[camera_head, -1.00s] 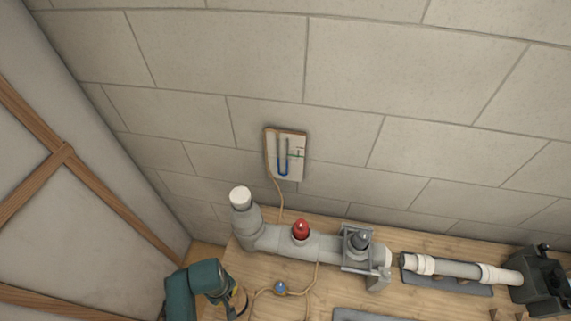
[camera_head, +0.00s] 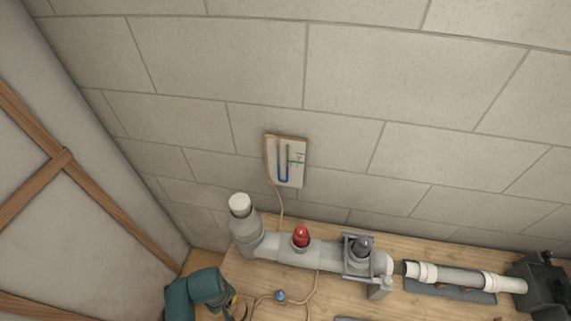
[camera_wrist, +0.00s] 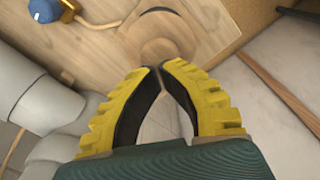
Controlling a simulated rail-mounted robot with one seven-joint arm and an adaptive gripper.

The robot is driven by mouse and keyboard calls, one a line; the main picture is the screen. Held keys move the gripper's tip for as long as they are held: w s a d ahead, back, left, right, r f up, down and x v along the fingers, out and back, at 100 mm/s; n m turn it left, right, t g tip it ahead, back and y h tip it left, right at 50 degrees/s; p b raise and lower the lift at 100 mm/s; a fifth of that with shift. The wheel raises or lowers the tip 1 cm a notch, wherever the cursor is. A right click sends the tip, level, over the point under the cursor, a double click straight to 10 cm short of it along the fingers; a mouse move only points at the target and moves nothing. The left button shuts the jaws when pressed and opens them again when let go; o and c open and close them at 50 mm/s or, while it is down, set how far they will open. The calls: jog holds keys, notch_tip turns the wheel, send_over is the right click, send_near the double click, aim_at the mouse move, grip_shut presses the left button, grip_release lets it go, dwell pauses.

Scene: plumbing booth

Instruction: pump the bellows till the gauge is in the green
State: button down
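The gauge (camera_head: 286,161) hangs on the block wall, a small board with a U-shaped tube, blue liquid and a green mark at its right. The exact liquid level is too small to read. In the wrist view, a round wooden disc (camera_wrist: 160,36) on a wooden board lies just beyond my fingertips and looks like the bellows' top. The rest of it is hidden. My gripper (camera_wrist: 158,70) has its yellow fingers together at the tips, with nothing seen between them. I cannot tell whether they touch the wood. In the head view, my gripper is mostly hidden by the arm.
A grey pipe (camera_head: 275,248) with a red valve cap (camera_head: 301,236) and a clamp (camera_head: 359,252) lies along the bench (camera_head: 330,290). A blue knob (camera_head: 281,296) sits on a cord. A white pipe (camera_head: 455,276) and dark vise (camera_head: 541,284) are at right.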

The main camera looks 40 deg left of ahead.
aim_at(230, 307)
dwell(0.5)
jog(key=shift+f+b, duration=2)
jog(key=shift+f, duration=0.8)
notch_tip(230, 307, up, 6)
jog(key=p, duration=0.6)
jog(key=shift+f, duration=0.2)
jog(key=shift+f+b, duration=2.3)
jog(key=shift+f, duration=0.6)
notch_tip(230, 307, up, 6)
jog(key=p, duration=0.6)
jog(key=shift+f, duration=0.1)
jog(key=shift+f, duration=0.1)
